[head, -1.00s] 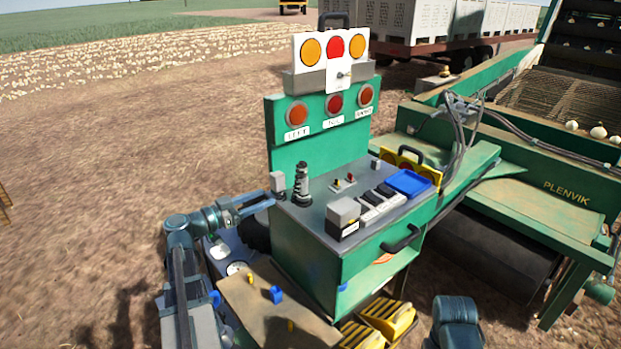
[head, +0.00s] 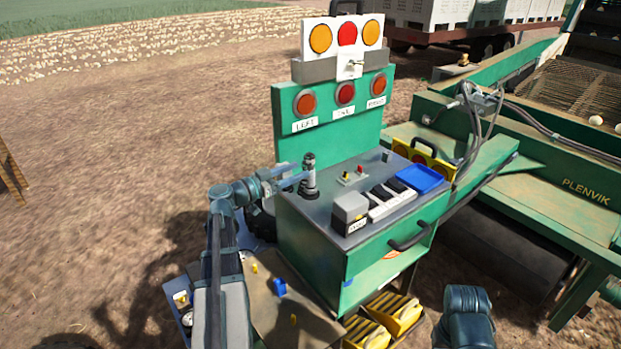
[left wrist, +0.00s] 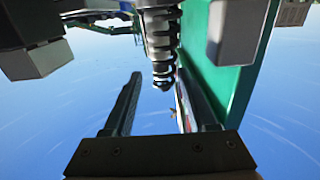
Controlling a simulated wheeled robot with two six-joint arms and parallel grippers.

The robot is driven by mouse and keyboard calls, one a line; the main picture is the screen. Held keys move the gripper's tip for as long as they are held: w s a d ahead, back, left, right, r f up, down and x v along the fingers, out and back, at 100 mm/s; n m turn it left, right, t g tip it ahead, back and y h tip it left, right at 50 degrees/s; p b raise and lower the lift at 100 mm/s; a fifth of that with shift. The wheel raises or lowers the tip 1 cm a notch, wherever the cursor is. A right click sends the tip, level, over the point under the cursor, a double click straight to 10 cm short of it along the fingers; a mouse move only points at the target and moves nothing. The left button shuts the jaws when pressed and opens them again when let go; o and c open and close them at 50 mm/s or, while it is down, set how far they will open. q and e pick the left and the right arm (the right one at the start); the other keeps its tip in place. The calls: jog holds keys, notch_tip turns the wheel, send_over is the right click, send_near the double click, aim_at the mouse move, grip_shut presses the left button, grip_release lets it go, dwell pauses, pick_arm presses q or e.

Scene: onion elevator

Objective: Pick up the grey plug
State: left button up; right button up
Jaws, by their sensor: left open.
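The grey plug (head: 310,173) is a dark ribbed connector with a light band near its top, standing upright on the console top (head: 330,208) at its left end. In the left wrist view the plug (left wrist: 160,45) appears upside down at top centre, its tip in line with the gap between the fingers. My left gripper (head: 299,180) is at the plug's left side, close to it. In the left wrist view the left gripper (left wrist: 157,80) has its two fingers apart. I cannot tell whether either finger touches the plug. My right gripper is out of view.
A green panel with lamps (head: 330,125) rises behind. A yellow case (head: 425,157) stands at the back right.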

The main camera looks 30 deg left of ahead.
aim_at(311, 168)
pick_arm(q)
jog(key=shift+r+x, duration=0.15)
jog(key=shift+x, duration=1.3)
jog(key=shift+r+x, duration=0.1)
jog(key=shift+x, duration=1.35)
grip_shut()
